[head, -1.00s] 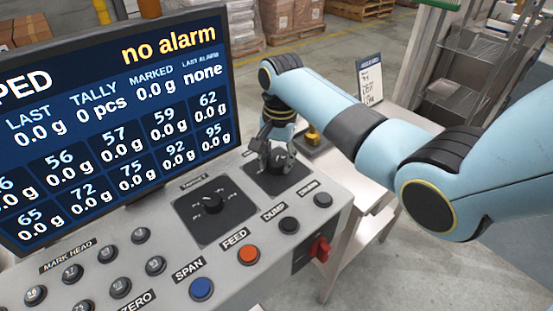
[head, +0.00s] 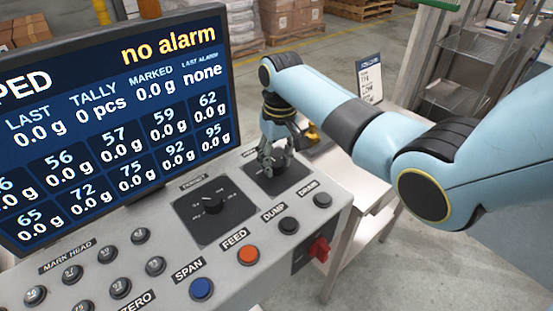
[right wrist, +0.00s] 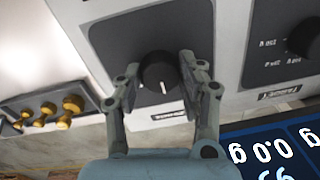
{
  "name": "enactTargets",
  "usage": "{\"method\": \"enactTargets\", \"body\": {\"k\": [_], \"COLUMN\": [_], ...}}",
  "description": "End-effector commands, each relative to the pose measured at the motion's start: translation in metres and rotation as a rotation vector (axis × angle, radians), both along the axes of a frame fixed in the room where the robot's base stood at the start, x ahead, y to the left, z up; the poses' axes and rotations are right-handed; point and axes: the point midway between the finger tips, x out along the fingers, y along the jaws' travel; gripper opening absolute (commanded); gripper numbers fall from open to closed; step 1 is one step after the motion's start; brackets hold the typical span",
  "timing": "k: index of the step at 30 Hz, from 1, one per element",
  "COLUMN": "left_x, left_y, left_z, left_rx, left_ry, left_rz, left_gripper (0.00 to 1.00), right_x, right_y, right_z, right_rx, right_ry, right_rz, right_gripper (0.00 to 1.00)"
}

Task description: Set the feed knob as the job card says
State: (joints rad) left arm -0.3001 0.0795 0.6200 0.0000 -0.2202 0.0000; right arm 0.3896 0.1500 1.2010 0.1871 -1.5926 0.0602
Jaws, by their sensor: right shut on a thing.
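My right gripper (head: 272,166) has its fingers around a black round knob (right wrist: 157,72) on a dark square plate (right wrist: 125,40) at the console's far right corner. In the right wrist view its fingers (right wrist: 160,82) stand on both sides of the knob, shut on it. A white line shows on the knob's near side; the plate's setting marks cannot be read. The knob's label is partly hidden in the head view. The job card (head: 369,82) stands behind the console, its writing too small to read. My left gripper is not in view.
A second knob (head: 210,202) on its own plate sits left of the gripped one. Push buttons, including an orange one (head: 248,255), line the console front. A red switch (head: 319,248) is on its side. The screen (head: 110,120) rises at the left. Brass-coloured fittings (right wrist: 72,104) lie beside the console.

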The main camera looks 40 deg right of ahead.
Motion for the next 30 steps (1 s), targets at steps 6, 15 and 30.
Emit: {"method": "enactTargets", "body": {"k": [6, 15, 30], "left_x": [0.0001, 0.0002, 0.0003], "left_y": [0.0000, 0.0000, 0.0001], "left_z": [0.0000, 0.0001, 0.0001], "left_rx": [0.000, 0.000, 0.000], "left_ry": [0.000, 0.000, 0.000], "left_rz": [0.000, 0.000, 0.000], "left_gripper": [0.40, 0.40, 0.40], "right_x": [0.0011, 0.0017, 0.0024], "right_y": [-0.0005, -0.0002, -0.0002], "right_z": [0.0008, 0.0011, 0.0011], "right_rx": [-0.001, 0.000, -0.002], "right_ry": [-0.002, -0.002, -0.002], "right_rz": [0.205, 0.490, 0.902], "right_gripper": [0.07, 0.07, 0.07]}}
